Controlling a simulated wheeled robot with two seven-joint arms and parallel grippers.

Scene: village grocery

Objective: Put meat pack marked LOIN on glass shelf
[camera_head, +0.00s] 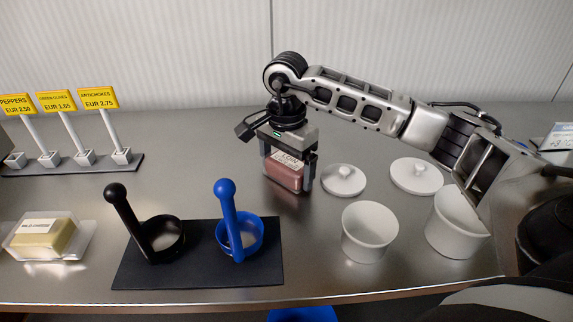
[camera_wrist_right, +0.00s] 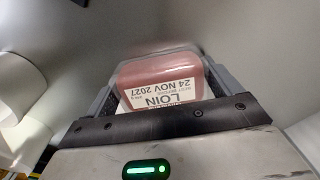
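The meat pack (camera_head: 284,175) is a pinkish-red block with a white label, on the right half of the counter near the white lids. In the right wrist view the pack (camera_wrist_right: 165,82) shows the word LOIN and the date 24 NOV 2027, upside down. My right gripper (camera_head: 289,180) points down with a finger on either side of the pack, shut on it. The fingers also flank it in the right wrist view (camera_wrist_right: 160,85). Whether the pack touches the counter is hard to tell. No glass shelf shows. My left gripper is out of view.
Two white tubs (camera_head: 369,232) and two white lids (camera_head: 343,180) stand right of the pack. A dark mat (camera_head: 198,280) with a black ladle (camera_head: 155,240) and a blue ladle (camera_head: 238,238) lies in front. A wrapped yellow block (camera_head: 45,238) and price signs (camera_head: 98,99) are left.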

